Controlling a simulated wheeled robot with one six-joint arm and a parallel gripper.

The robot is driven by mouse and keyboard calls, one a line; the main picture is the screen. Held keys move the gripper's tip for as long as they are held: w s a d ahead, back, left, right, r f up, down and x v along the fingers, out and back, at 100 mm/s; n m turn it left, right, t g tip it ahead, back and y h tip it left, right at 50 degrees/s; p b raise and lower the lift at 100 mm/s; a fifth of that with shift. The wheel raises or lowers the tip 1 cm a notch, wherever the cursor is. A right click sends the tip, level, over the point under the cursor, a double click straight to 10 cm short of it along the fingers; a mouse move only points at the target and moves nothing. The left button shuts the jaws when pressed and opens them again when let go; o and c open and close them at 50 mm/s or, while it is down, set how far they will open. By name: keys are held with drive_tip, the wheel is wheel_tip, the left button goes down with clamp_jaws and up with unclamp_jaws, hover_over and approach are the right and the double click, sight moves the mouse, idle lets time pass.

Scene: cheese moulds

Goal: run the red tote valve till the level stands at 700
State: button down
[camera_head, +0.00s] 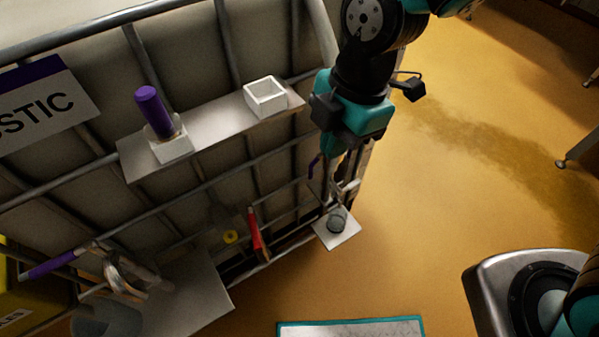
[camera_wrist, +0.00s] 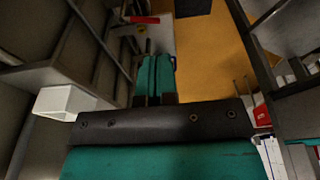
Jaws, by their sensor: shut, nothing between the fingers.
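The red valve handle (camera_head: 257,232) sticks up low on the front of the caged tote (camera_head: 225,62). It also shows near the top of the wrist view (camera_wrist: 140,19), with a yellow spot below it. My gripper (camera_head: 340,182) points down at the tote's right corner, to the right of the red handle and apart from it. In the wrist view its teal fingers (camera_wrist: 155,75) are together and empty. A small clear vessel (camera_head: 337,220) stands on a white plate below my gripper. No level scale or liquid level can be read.
A purple-handled valve (camera_head: 55,262) sits lower left above a grey container (camera_head: 105,320).

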wheel_tip(320, 180, down, 10)
drive_tip(key=a+m+g+y+b, duration=0.1)
drive_tip(key=m+y, duration=0.1)
drive_tip(key=m, duration=0.7)
drive_tip(key=m+y, duration=0.4)
drive_tip(key=m, duration=0.8)
approach(254, 230)
wheel_tip(254, 230, down, 6)
drive_tip(key=shift+s+a+f, duration=0.15)
drive_tip(key=shift+s+a, duration=0.2)
drive_tip(key=shift+a, duration=0.5)
drive_tip(key=shift+s+a+f, duration=0.1)
drive_tip(key=shift+s+a, duration=0.25)
drive_tip(key=shift+a, duration=0.45)
drive_tip(key=shift+m, duration=0.3)
